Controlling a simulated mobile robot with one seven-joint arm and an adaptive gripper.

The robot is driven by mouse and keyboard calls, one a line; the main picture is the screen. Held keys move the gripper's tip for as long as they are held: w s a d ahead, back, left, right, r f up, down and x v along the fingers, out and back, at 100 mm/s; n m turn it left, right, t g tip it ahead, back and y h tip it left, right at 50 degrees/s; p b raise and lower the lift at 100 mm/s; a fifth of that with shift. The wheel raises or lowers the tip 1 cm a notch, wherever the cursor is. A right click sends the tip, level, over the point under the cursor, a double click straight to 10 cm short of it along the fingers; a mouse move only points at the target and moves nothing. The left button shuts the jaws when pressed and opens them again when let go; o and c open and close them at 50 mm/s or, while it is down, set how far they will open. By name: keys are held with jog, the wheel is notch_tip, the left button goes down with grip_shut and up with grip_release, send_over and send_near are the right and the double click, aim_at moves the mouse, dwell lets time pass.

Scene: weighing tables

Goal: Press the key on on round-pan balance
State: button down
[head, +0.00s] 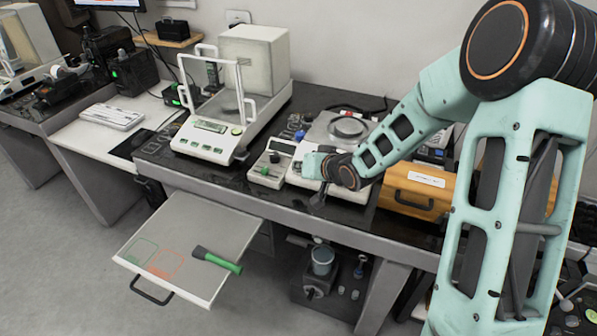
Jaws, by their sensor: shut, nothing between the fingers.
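The round-pan balance (319,132) stands on the dark bench in the head view, with a round metal pan (348,127) on top. My arm reaches in from the right and its wrist covers much of the balance's front panel. The key on cannot be made out; the front panel is largely hidden. My gripper (317,203) points down at the front of the balance, near the bench's front edge. It is shut and empty. Whether its tips touch the balance is too small to tell.
An orange case (413,190) stands to the right. Below, an open drawer (215,223) holding a green-handled tool (217,261) juts out.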

jog(key=shift+w+f, duration=0.1)
jog(key=shift+f, duration=0.3)
dwell(0.4)
jog(key=shift+r, duration=0.1)
jog(key=shift+s+r+p, duration=0.25)
jog(key=shift+r+p, duration=0.15)
jog(key=shift+r, duration=0.3)
jog(key=r+p, duration=0.1)
jog(key=s+r+p, duration=0.1)
jog(key=r, duration=0.1)
jog(key=r+p, duration=0.1)
jog(key=p, duration=0.1)
jog(key=shift+s+a+r, duration=0.15)
jog(key=shift+a+r, duration=0.15)
jog(key=shift+r, duration=0.1)
dwell(0.7)
